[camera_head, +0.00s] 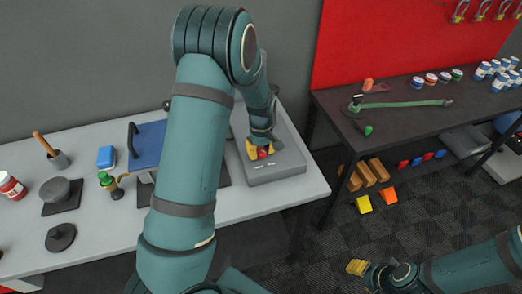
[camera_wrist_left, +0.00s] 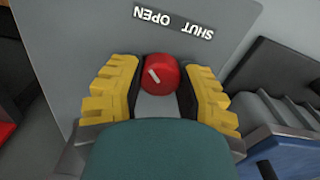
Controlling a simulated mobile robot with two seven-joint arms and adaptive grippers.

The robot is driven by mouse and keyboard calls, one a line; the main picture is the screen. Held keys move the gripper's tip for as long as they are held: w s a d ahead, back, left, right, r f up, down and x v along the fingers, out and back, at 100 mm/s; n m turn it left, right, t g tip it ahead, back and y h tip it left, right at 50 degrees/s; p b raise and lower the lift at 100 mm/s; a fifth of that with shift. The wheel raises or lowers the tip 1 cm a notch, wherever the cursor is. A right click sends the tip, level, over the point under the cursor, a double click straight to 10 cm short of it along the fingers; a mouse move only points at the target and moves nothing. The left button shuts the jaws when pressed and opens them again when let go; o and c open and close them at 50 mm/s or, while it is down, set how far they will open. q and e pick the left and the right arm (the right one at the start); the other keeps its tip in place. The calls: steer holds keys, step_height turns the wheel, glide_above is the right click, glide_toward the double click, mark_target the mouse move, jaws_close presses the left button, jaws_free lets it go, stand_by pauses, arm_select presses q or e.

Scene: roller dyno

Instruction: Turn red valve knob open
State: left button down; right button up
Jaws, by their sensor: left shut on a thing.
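The red valve knob (camera_wrist_left: 160,74) sits on a grey panel (camera_wrist_left: 80,30) and has a pale pointer line slanting on its face. A label reading SHUT and OPEN (camera_wrist_left: 172,20) shows upside down beside it in the left wrist view. My left gripper (camera_wrist_left: 158,88) has its yellow fingers on both sides of the knob, shut on it. In the head view the left gripper (camera_head: 260,150) is over the grey box (camera_head: 275,172) on the white table, with a bit of the red knob (camera_head: 262,153) showing between the fingers. My right gripper (camera_head: 357,267) is low at the bottom right, its opening unclear.
A blue-lidded device (camera_head: 147,143) stands left of my arm on the white table (camera_head: 100,225). A green-topped bottle (camera_head: 107,181) and a blue block (camera_head: 106,156) are near it. A dark bench (camera_head: 405,122) with tools and cans is at right.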

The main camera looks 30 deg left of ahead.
mark_target(261, 151)
arm_select(q)
steer(key=c, duration=0.5)
jaws_free()
steer(key=shift+s+d, duration=0.1)
steer(key=shift+s, duration=0.05)
steer(key=shift+r, duration=0.3)
step_height(261, 151, up, 11)
steer(key=shift+r, duration=0.15)
